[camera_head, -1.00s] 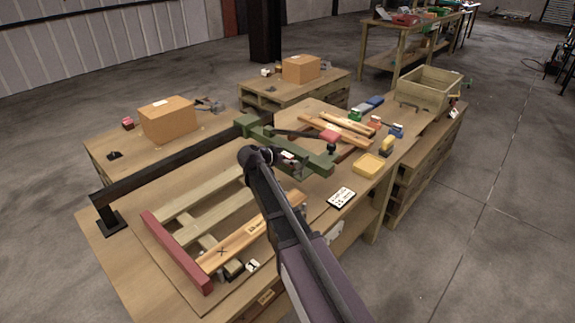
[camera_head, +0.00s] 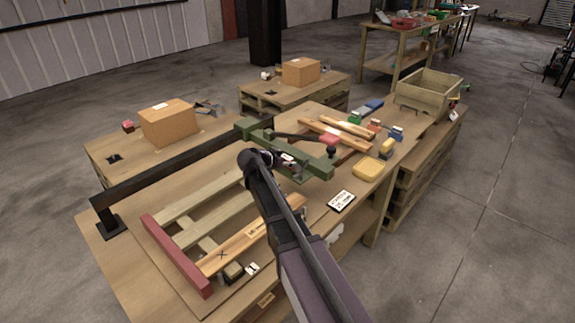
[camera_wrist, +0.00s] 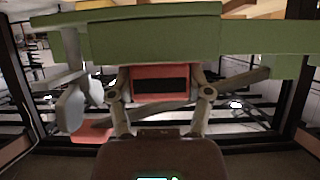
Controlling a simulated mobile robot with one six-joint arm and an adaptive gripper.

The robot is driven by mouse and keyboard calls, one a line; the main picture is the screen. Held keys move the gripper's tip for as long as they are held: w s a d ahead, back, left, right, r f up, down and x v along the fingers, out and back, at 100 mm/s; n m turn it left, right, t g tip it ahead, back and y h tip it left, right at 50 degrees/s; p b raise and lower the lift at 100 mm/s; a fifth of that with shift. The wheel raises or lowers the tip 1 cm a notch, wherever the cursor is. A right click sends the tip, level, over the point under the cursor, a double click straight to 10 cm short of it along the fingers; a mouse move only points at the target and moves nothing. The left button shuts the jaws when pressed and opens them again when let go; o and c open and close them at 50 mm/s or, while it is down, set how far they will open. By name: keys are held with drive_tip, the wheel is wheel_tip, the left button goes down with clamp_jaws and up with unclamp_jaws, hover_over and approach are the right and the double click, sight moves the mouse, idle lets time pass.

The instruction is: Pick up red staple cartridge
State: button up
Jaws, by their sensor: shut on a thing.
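My gripper (camera_wrist: 161,88) is shut on a red block with a dark rectangular slot in its face, the red staple cartridge (camera_wrist: 161,71), which sits between the two fingers in the wrist view. A green beam (camera_wrist: 150,40) spans the picture just above and behind the cartridge. In the head view my arm reaches over the front bench to the green clamp-like fixture (camera_head: 290,150). My arm and the fixture mostly hide the gripper and the held cartridge there, so I cannot tell whether the cartridge touches anything below.
A pallet frame with a red end bar (camera_head: 176,256) lies on the bench to the left. A yellow tray (camera_head: 368,170), a white label card (camera_head: 341,201) and small coloured blocks lie to the right. A wooden crate (camera_head: 428,92) stands behind. A black rail (camera_head: 165,167) runs along the left.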

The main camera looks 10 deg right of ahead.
sight(287, 158)
drive_tip(key=shift+r, duration=0.1)
wheel_tip(287, 158, up, 10)
drive_tip(key=p, duration=1)
drive_tip(key=shift+f, duration=0.2)
idle(0.7)
